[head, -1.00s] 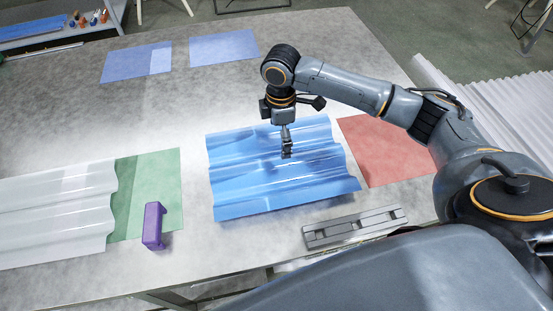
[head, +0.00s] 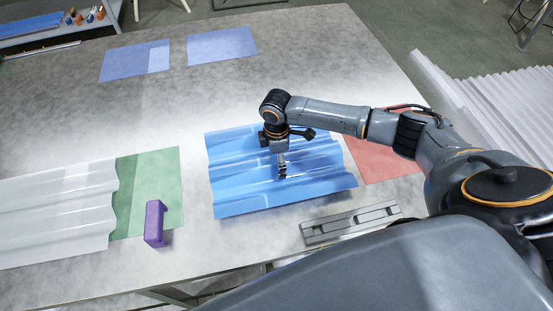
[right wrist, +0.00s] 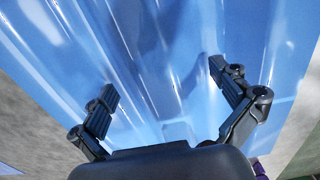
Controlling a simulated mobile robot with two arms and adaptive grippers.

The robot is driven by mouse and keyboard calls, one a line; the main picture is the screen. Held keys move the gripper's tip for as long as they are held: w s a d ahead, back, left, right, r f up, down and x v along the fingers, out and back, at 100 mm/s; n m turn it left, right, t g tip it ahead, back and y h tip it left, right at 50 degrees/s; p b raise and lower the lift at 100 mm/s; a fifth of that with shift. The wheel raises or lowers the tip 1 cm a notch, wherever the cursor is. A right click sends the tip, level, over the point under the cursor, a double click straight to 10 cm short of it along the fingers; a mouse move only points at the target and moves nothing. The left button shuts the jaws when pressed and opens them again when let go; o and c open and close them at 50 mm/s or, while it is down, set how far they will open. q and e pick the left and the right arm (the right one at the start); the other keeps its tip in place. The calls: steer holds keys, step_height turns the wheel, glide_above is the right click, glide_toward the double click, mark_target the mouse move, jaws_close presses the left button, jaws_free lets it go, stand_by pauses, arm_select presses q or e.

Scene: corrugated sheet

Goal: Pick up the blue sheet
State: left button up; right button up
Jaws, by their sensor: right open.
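The blue corrugated sheet (head: 240,180) lies on the grey table in the middle of the head view. It fills most of the right wrist view (right wrist: 160,60). My right gripper (head: 282,172) is over the middle of the sheet, pointing down. In the right wrist view its two fingers (right wrist: 170,90) are spread apart with only the sheet's surface beyond them. I cannot tell whether the fingertips touch the sheet. My left gripper is not in view.
A white corrugated sheet (head: 55,210) lies partly over a green mat (head: 155,185) at left. A grey slotted bar (head: 350,222) lies at the front, a red mat (head: 385,165) at right. Two blue mats (head: 222,43) lie at the back.

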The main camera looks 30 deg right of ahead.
steer(key=c, duration=1.8)
steer(key=shift+r, duration=0.1)
